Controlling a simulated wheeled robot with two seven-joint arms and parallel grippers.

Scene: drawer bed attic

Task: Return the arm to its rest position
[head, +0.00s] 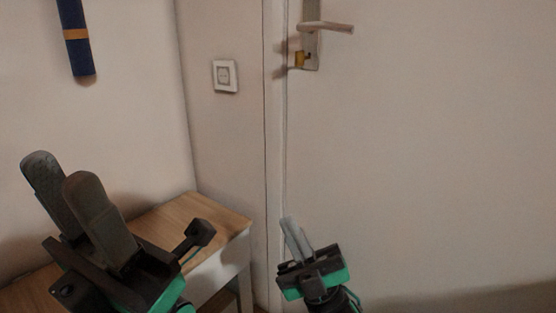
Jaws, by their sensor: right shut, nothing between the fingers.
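My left gripper (62,172) is large in the lower left of the head view, above the wooden-topped table. My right gripper (291,226) is low in the middle, in front of the door. Its grey fingers point up and are shut on nothing. Most of both arms is out of view.
The table (212,222) with a wooden top and light sides stands at the lower left. The white door (420,150) has a metal handle (326,27). A light switch (224,76) and a blue hanging object (77,42) are on the walls.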

